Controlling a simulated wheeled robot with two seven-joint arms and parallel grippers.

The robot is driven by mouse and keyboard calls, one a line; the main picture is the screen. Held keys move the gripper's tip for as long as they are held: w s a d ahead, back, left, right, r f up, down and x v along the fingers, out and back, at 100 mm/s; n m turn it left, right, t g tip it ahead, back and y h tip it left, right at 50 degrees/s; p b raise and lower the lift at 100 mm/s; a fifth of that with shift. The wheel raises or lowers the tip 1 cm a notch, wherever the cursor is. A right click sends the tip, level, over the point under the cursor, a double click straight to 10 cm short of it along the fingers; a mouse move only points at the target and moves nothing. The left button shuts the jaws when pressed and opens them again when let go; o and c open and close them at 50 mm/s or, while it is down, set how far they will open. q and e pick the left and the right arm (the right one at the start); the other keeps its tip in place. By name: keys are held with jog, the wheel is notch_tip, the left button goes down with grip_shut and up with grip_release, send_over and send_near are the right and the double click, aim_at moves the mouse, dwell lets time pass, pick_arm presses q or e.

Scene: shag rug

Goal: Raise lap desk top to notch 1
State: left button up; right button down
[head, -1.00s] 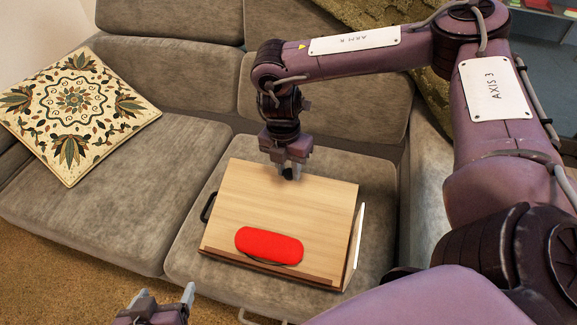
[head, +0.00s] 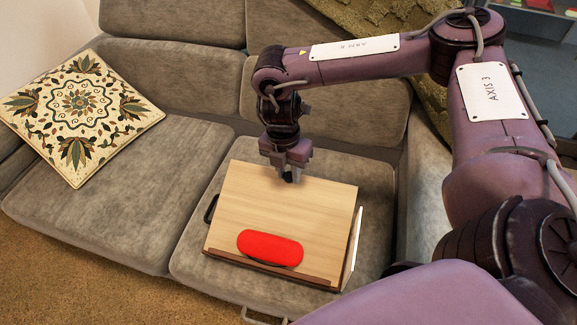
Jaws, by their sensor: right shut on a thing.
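The lap desk's wooden top (head: 265,205) is on the right seat cushion of the sofa, tilted, with its far edge higher than its near edge. A red case (head: 270,247) lies on the top against the dark brown ledge (head: 270,271) at the near edge. My right gripper (head: 291,178) points down at the middle of the far edge and is shut on it. Its fingertips partly cover the grip. A pale side piece (head: 354,245) shows along the right side. The notches are hidden beneath the top. My left gripper is out of view.
A patterned pillow (head: 77,115) leans on the left part of the sofa. The left seat cushion (head: 120,200) is mostly clear. A dark handle (head: 211,208) is at the desk's left side. A shag rug (head: 90,275) covers the floor.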

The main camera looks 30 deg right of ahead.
jog(key=shift+s+f, duration=0.1)
jog(key=shift+s, duration=0.05)
jog(key=c, duration=1.5)
grip_release()
jog(key=o, duration=0.3)
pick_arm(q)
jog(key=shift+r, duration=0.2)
pick_arm(e)
jog(key=shift+o, duration=0.2)
jog(key=shift+r, duration=0.55)
jog(key=r+p, duration=0.1)
jog(key=r, duration=0.3)
jog(key=r+p, duration=0.1)
jog(key=r, duration=0.1)
jog(key=shift+w+a+r+p, duration=0.15)
jog(key=shift+w+r+p, duration=0.1)
jog(key=shift+w+p, duration=0.05)
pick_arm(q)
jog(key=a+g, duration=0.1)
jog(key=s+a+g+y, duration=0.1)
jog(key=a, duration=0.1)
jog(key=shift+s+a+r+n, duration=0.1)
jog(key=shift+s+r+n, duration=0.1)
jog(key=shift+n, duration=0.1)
pick_arm(e)
jog(key=shift+r, duration=0.2)
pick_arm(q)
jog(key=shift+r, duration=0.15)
